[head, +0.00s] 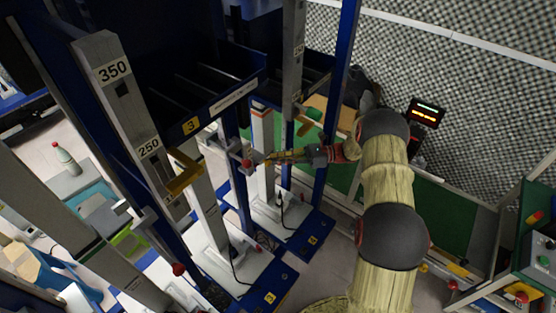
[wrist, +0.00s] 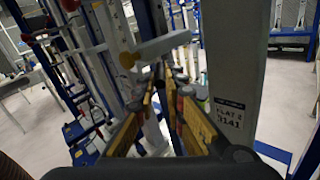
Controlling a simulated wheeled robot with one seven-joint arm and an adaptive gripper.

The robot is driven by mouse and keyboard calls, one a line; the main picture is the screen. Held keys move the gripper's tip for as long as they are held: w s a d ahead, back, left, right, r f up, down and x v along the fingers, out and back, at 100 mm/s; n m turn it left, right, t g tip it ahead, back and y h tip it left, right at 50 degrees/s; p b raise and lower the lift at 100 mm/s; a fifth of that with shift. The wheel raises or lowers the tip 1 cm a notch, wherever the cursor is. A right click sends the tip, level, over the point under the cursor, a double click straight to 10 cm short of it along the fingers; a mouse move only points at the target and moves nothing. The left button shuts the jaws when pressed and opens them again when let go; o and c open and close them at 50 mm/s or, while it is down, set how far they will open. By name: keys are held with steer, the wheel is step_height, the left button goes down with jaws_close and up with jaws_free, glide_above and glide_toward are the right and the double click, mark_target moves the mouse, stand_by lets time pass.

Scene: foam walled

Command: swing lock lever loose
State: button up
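A grey lever with a red ball knob (head: 246,163) sits on a pale upright, left of my gripper (head: 267,159) in the head view. My gripper's fingers, with tan pads, point left at the knob, close to it; contact cannot be made out. The lever's pivot is not clear.
Blue and grey uprights (head: 113,85) crowd the left. A yellow handle (head: 185,173) sticks out nearby. In the wrist view a wide grey post (wrist: 238,75) stands close on the right. A green panel (head: 445,215) lies behind my arm. Open floor shows at the far left.

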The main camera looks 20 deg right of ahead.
steer(key=o, duration=0.4)
steer(key=shift+c, duration=0.2)
steer(key=s+d, duration=0.2)
steer(key=d, duration=0.9)
steer(key=shift+s+d, duration=0.15)
steer(key=shift+d, duration=0.25)
steer(key=shift+c, duration=0.5)
